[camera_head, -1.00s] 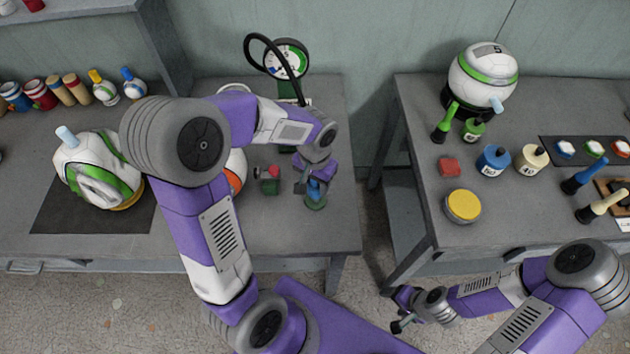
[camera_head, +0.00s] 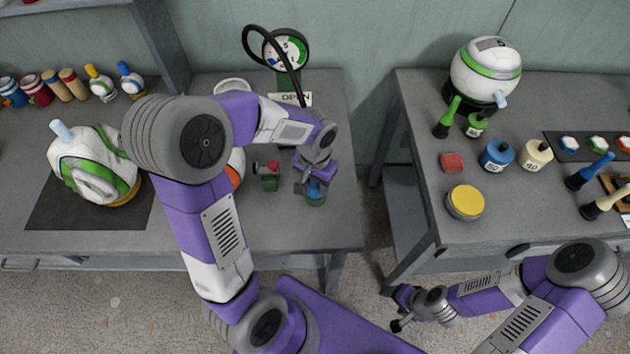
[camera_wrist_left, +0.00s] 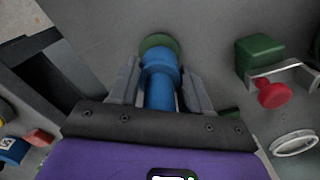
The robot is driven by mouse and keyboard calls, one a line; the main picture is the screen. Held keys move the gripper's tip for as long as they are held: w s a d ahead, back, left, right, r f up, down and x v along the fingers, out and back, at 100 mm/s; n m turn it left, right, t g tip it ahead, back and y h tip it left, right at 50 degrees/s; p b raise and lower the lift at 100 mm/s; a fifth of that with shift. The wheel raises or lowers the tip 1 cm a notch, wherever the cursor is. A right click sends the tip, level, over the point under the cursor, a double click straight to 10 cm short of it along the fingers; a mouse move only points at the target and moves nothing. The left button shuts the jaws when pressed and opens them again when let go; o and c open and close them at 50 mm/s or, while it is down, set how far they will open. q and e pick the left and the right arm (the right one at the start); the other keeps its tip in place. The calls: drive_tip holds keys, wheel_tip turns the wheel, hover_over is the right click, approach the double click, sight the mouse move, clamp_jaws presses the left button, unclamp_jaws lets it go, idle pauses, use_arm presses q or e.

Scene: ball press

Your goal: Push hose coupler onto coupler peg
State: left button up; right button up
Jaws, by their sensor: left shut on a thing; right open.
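My left gripper (camera_head: 312,187) is shut on a blue cylindrical part, which I take to be the hose coupler (camera_wrist_left: 160,85). It is gripped between the two grey fingers in the left wrist view. A round green piece (camera_wrist_left: 158,42), perhaps the coupler peg's base, shows at the coupler's far end; it also shows under the coupler in the head view (camera_head: 316,202). I cannot tell whether the coupler is seated on it. The black hose (camera_head: 292,68) loops near the gauge, and its lower run is hidden by my arm. My right gripper (camera_head: 400,312) is open and empty, off the right table.
A green block with a red knob (camera_wrist_left: 262,56) stands close beside the held coupler. A dial gauge (camera_head: 286,49) and an OPEN sign (camera_head: 290,99) are behind. A white-and-green ball machine (camera_head: 95,165) stands left. The right table (camera_head: 425,185) is across a gap.

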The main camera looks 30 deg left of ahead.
use_arm(q)
drive_tip(key=shift+f+b, duration=0.5)
drive_tip(key=shift+f, duration=0.2)
drive_tip(key=o, duration=1.2)
wheel_tip(320, 180, up, 8)
drive_tip(key=p, duration=0.2)
drive_tip(key=shift+f+p, duration=0.2)
drive_tip(key=shift+p, duration=0.15)
